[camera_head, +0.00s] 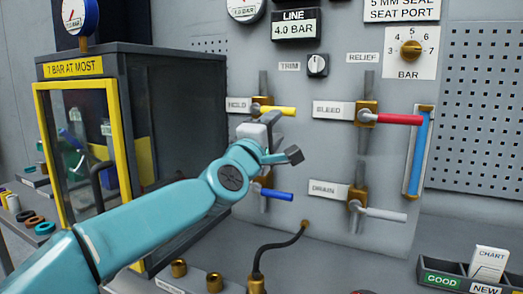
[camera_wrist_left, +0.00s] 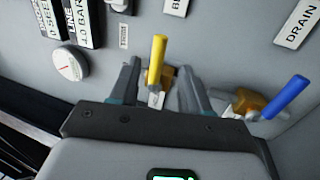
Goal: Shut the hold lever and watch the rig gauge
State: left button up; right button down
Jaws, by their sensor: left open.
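The hold lever has a yellow handle (camera_head: 280,110) beside the HOLD label (camera_head: 238,105). It points right, across its vertical pipe. My left gripper (camera_head: 281,137) is open just below and in front of it. In the left wrist view the yellow handle (camera_wrist_left: 157,58) shows between the two spread fingers (camera_wrist_left: 160,88); I cannot tell whether either touches it. A round gauge (camera_head: 243,8), cut off by the top edge, and a blue-rimmed gauge (camera_head: 77,14) on the cabinet are in view; I cannot tell which is the rig gauge. The LINE display (camera_head: 295,27) reads 4.0 BAR.
A blue lever (camera_head: 276,194) sits below my gripper, also near it in the left wrist view (camera_wrist_left: 285,97). A red bleed lever (camera_head: 399,119) and grey drain lever (camera_head: 385,214) are to the right. A yellow-framed cabinet (camera_head: 119,150) stands left behind my arm.

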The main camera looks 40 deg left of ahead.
pick_arm(q)
jog(key=v, duration=0.6)
jog(key=shift+s, duration=0.2)
jog(key=shift+s+d+f, duration=0.1)
jog(key=shift+s+f, duration=0.05)
